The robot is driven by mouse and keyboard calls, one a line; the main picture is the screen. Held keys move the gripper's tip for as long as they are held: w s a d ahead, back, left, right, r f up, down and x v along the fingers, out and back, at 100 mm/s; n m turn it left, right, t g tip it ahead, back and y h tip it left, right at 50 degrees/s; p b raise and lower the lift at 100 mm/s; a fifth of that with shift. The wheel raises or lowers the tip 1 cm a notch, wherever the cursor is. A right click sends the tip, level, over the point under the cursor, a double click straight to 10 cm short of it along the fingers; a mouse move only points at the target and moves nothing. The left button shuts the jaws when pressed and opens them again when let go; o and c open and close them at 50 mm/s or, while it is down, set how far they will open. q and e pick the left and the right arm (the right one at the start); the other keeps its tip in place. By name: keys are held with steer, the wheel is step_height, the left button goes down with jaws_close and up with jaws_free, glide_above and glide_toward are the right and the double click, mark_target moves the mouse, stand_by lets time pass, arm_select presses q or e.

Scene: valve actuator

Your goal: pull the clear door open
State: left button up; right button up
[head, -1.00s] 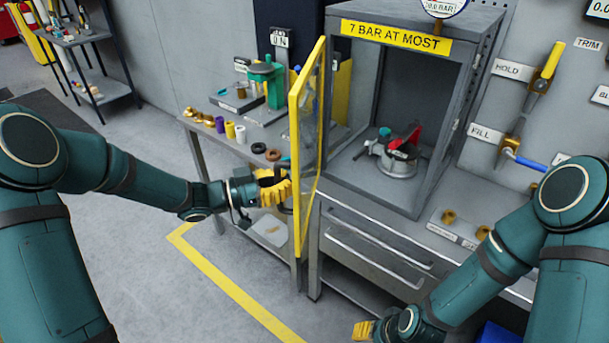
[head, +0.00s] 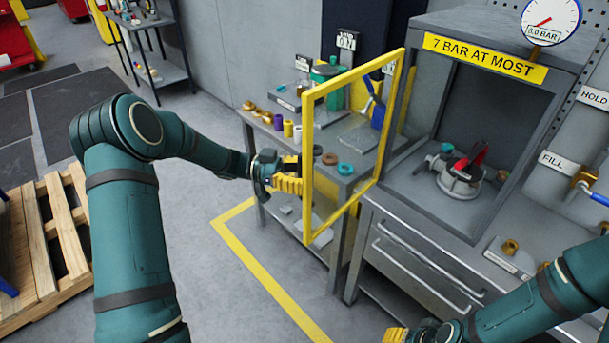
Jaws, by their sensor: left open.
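The clear door (head: 354,70) has a yellow frame and stands swung out from the grey cabinet (head: 495,120), whose front is uncovered. My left gripper (head: 291,178), with yellow fingers, is open at the door's free left edge, about mid-height. I cannot tell whether its fingers touch the frame. No door handle shows clearly; the fingers may hide it. My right gripper (head: 394,335) shows only in part at the bottom edge, low in front of the drawers, and its jaws cannot be made out.
A clamp fixture with a red handle (head: 466,170) sits inside the cabinet. Behind the door, a side table (head: 330,190) holds colored rings and a green device. Drawers with bar handles (head: 415,270) are below the cabinet. A wooden pallet (head: 45,245) lies at left; the floor between is clear.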

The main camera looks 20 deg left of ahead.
arm_select(q)
steer(key=shift+w+a, duration=0.1)
steer(key=shift+a, duration=0.05)
steer(key=s+a, duration=0.1)
steer(key=a, duration=1)
steer(key=shift+s+a, duration=0.3)
steer(key=shift+a, duration=0.1)
